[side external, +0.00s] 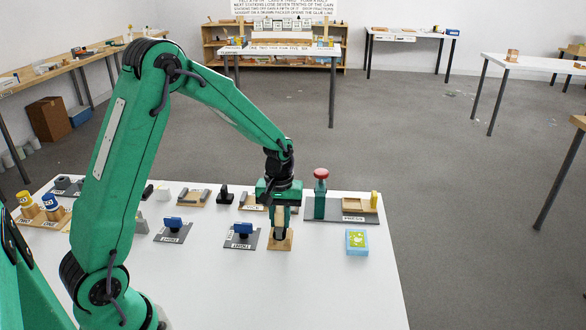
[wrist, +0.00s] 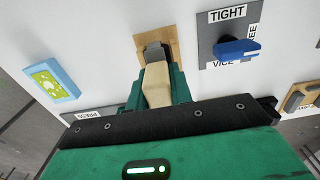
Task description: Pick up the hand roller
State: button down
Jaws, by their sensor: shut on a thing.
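The hand roller (wrist: 156,84) has a pale wooden handle and a dark head. In the wrist view the handle lies between the two green fingers of my gripper (wrist: 157,92), which is shut on it. The dark head points away from the gripper, over a wooden board (wrist: 172,27). In the side external view my gripper (side external: 280,212) points down above the same board (side external: 281,244), and the fingers partly hide the roller. I cannot tell whether the roller touches the board.
A press with a red knob (side external: 321,174) stands behind right. A blue and green box (side external: 357,242) lies to the right. The table's front is clear.

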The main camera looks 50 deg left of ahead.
notch_tip(320, 180, up, 3)
jog(key=shift+f, duration=0.15)
jog(key=s+d+r, duration=0.4)
jog(key=d+r, duration=0.2)
jog(key=d, duration=0.5)
jog(key=shift+s+r, duration=0.15)
jog(key=shift+r, duration=0.25)
jog(key=c, duration=1.8)
grip_release()
jog(key=c, duration=0.3)
jog(key=w+a, duration=0.6)
jog(key=a, duration=0.1)
jog(key=w+a, duration=0.6)
jog(key=a, duration=0.1)
jog(key=w+a+f, duration=0.1)
jog(key=w+a, duration=0.5)
jog(key=a, duration=0.1)
jog(key=shift+a, duration=0.35)
jog(key=shift+c, duration=0.2)
